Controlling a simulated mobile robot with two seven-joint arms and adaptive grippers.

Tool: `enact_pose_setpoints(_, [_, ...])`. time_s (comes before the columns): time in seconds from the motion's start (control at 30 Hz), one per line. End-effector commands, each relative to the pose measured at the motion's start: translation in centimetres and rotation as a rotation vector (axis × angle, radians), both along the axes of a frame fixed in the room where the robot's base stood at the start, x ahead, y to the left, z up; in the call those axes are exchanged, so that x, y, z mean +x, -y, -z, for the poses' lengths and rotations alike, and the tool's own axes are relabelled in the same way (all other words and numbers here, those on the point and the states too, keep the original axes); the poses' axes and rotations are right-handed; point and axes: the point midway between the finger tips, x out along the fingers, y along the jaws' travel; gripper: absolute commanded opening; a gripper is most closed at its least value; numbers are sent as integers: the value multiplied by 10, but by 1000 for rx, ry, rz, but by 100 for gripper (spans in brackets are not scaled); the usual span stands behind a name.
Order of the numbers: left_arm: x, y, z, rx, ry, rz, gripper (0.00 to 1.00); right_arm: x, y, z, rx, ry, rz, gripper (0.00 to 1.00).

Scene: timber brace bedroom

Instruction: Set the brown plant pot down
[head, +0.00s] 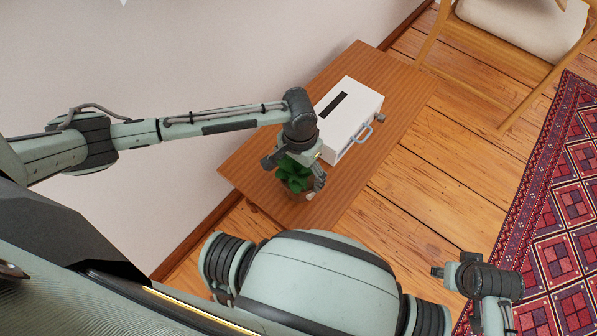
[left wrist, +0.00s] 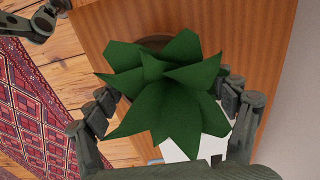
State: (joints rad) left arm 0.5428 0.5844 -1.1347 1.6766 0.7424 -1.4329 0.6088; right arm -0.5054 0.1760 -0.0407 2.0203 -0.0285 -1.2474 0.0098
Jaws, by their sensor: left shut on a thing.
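The brown plant pot shows as a small strip of brown rim behind its green leaves in the left wrist view (left wrist: 153,42). Its leafy plant (head: 294,174) hides most of it. My left gripper (head: 297,178) is shut on the pot, with its fingers on either side of the plant. The pot is over the near end of the wooden table (head: 385,95). I cannot tell whether its base touches the tabletop. My right gripper (head: 452,272) is at the lower right, away from the pot, over the floor; its fingers are too unclear to read.
A white box (head: 350,105) with a dark slot and a grey-blue handle stands on the table just beyond the pot. A wall runs along the table's left side. A wooden chair (head: 470,50) and a red patterned rug (head: 560,210) lie to the right.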

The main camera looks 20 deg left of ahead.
Motion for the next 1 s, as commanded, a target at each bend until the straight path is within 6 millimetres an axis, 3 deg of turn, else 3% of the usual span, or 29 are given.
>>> enact_pose_setpoints(0.37, [1,1,1,-2,2,0,23,0,0,0,0,0,0,40])
enact_pose_setpoints(0.4, [0,0,2,0,0,0,87,0,0,1,0,-1,0,40])
enact_pose_setpoints(0.5, [0,0,2,0,0,1,99,0,0,1,0,-1,0,40])
enact_pose_setpoints(0.87, [0,0,1,0,0,1,100,0,0,1,0,-1,0,40])
enact_pose_setpoints(1.0, [0,0,-12,0,1,1,100,1,0,-3,0,3,0,40])
